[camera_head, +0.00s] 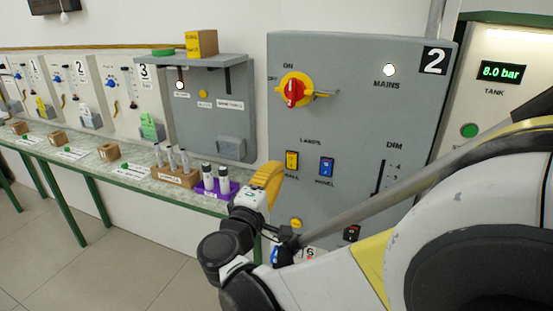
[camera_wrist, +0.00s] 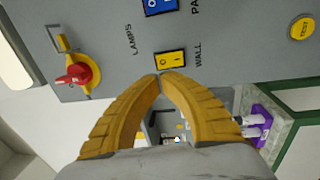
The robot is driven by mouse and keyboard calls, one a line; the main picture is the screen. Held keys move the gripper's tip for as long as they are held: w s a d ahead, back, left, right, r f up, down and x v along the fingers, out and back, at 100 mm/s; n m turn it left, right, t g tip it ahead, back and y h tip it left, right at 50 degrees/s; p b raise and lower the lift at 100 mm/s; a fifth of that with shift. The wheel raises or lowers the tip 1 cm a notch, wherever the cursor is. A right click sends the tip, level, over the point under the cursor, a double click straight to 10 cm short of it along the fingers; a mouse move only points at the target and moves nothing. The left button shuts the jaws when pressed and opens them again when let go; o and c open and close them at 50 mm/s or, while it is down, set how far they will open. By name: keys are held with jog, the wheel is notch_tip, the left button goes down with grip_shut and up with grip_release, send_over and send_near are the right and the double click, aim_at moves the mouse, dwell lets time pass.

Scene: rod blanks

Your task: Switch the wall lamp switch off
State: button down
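The wall lamp switch is a yellow rocker in a dark frame (camera_head: 292,160) on the grey panel marked 2 (camera_head: 350,110), under the word LAMPS. In the wrist view the yellow rocker (camera_wrist: 170,63), labelled WALL, lies just beyond my fingertips. Which way the rocker is set is too small to tell. My gripper (camera_head: 278,166) has yellow curved fingers and is at the panel, just left of and below the switch. In the wrist view my gripper's (camera_wrist: 163,75) tips meet, with nothing seen between them. I cannot tell whether they touch the switch.
A blue PANEL switch (camera_head: 326,167) sits right of the yellow one. A red and yellow rotary handle (camera_head: 293,91) juts out above. A yellow TEST button (camera_wrist: 301,28) is below the lamps switches. A bench (camera_head: 128,170) with a purple holder (camera_head: 217,188) is left.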

aim_at(287, 154)
jog(key=x, duration=0.4)
jog(key=shift+w+b, duration=0.1)
jog(key=shift+b, duration=0.3)
jog(key=shift+w+d, duration=0.15)
jog(key=shift+w, duration=0.3)
jog(key=shift+r, duration=0.1)
jog(key=shift+w+d+r, duration=0.1)
jog(key=shift+w+r, duration=0.05)
jog(key=shift+w, duration=0.2)
